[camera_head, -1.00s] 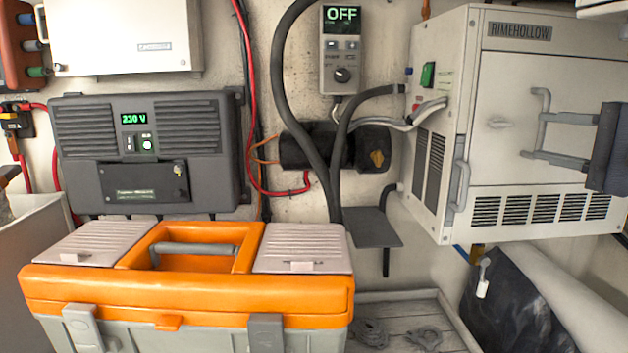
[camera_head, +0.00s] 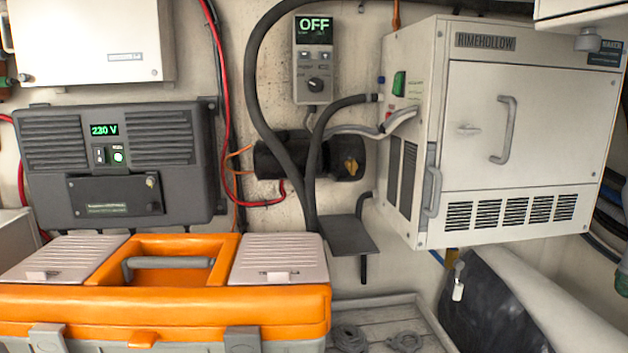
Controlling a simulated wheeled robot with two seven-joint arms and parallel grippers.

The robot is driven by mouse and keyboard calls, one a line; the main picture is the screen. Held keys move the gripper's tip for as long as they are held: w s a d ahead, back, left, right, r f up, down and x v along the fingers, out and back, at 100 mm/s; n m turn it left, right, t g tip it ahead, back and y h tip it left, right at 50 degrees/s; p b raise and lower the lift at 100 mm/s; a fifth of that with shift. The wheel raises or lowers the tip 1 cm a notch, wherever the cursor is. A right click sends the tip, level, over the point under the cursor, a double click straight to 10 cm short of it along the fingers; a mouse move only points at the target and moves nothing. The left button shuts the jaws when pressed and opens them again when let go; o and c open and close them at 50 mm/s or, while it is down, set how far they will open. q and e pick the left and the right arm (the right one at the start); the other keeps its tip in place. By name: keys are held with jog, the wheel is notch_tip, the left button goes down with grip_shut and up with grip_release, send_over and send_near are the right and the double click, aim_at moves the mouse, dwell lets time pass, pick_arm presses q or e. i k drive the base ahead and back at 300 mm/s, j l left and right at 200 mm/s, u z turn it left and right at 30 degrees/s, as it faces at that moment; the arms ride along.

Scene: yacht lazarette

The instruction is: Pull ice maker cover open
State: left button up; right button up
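The ice maker (camera_head: 530,210) is a white box labelled RIMEHOLLOW, mounted on the wall at the right of the head view. Its front cover (camera_head: 560,120) is a flat white panel that looks shut, flush with the front. A grey bar handle (camera_head: 506,130) stands upright on the cover, with a small latch-like piece to its left. A second grey handle (camera_head: 432,192) sits on the front left edge of the box. Nothing touches either handle. Neither of my grippers is in view.
An orange and grey toolbox (camera_head: 165,300) fills the lower left. A dark inverter panel (camera_head: 117,165) and a controller reading OFF (camera_head: 313,60) are on the wall. A small dark shelf (camera_head: 348,234) and hoses lie left of the ice maker. Space before the cover is clear.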

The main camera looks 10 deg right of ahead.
aim_at(540, 126)
jog(key=z, duration=1.65)
